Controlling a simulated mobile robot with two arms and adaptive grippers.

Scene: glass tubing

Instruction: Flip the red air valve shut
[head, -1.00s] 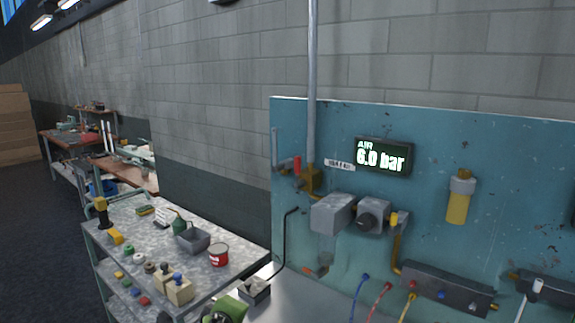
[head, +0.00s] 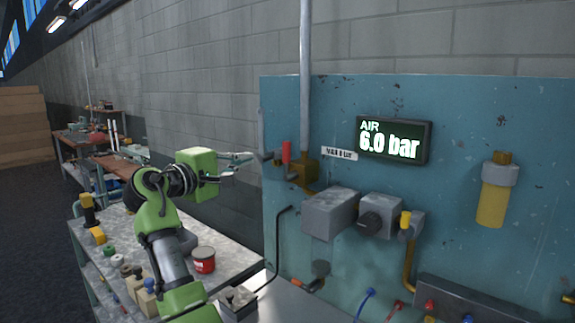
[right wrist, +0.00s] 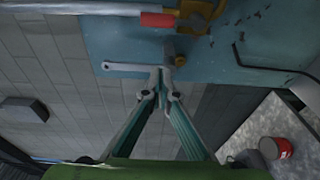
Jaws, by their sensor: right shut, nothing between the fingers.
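The red air valve handle (head: 287,152) stands upright on a brass valve body (head: 304,168) at the left edge of the blue panel. In the right wrist view the red handle (right wrist: 158,20) lies along the top, beside the brass body (right wrist: 195,12). My right gripper (head: 243,163) is to the left of the valve, apart from the red handle. In the right wrist view its fingers (right wrist: 161,82) come together at the tips with nothing held, below the red handle in the picture. My left gripper is not in view.
A grey bar (head: 261,130) runs at the panel's left edge, close to my right fingertips. A display (head: 393,141) reads AIR 6.0 bar. Grey boxes (head: 330,214) sit below the valve. A workbench with a red can (head: 203,260) stands at lower left.

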